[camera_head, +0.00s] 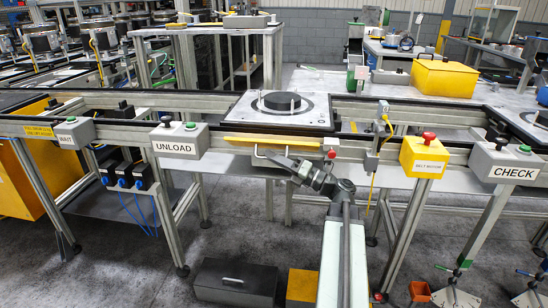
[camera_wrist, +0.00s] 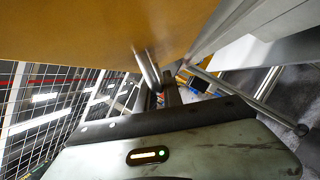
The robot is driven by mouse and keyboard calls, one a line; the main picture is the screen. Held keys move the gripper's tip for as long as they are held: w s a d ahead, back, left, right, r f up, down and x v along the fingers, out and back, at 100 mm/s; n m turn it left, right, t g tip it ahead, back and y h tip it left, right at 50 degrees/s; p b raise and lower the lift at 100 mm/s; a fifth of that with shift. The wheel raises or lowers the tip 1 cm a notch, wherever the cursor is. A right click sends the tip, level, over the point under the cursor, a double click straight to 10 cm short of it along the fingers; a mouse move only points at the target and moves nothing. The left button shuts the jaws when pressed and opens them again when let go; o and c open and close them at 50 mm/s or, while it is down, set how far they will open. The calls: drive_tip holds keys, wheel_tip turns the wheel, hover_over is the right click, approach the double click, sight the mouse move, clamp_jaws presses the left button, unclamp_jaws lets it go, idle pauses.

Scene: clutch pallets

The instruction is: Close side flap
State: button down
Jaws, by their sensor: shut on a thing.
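The side flap (camera_head: 272,141) is a yellow panel on the front of the conveyor, below the pallet; the head view shows it as a thin strip, nearly edge-on. In the wrist view the flap (camera_wrist: 100,30) fills the top as a broad orange-yellow surface. A pale metal bar handle (camera_head: 258,152) sticks out from it, and it also shows in the wrist view (camera_wrist: 146,66). My gripper (camera_head: 272,156) is at this handle, shut on it; its fingers also show in the wrist view (camera_wrist: 160,90). The fingers partly hide the handle.
A square pallet with a black disc (camera_head: 282,103) sits on the conveyor above the flap. A grey UNLOAD box (camera_head: 180,141) stands to the left and a yellow BELT MOTOR box (camera_head: 423,157) to the right. A dark grey case (camera_head: 236,282) lies on the floor.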

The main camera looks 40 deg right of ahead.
drive_tip(key=shift+w+a, duration=0.1)
drive_tip(key=shift+a, duration=0.1)
drive_tip(key=c, duration=1.5)
unclamp_jaws()
drive_tip(key=shift+w+f, duration=0.1)
drive_tip(key=b+v, duration=0.2)
drive_tip(key=v, duration=0.6)
drive_tip(key=shift+w+d+f+b+v, duration=0.15)
drive_tip(key=shift+b+v, duration=0.3)
drive_tip(key=shift+v, duration=1.05)
drive_tip(key=shift+f+b+v, duration=0.1)
drive_tip(key=shift+b+v, duration=0.4)
drive_tip(key=shift+v, duration=0.95)
drive_tip(key=shift+w+d+f+b+v, duration=0.15)
drive_tip(key=shift+b+v, duration=0.3)
drive_tip(key=shift+v, duration=1.05)
drive_tip(key=shift+c, duration=0.2)
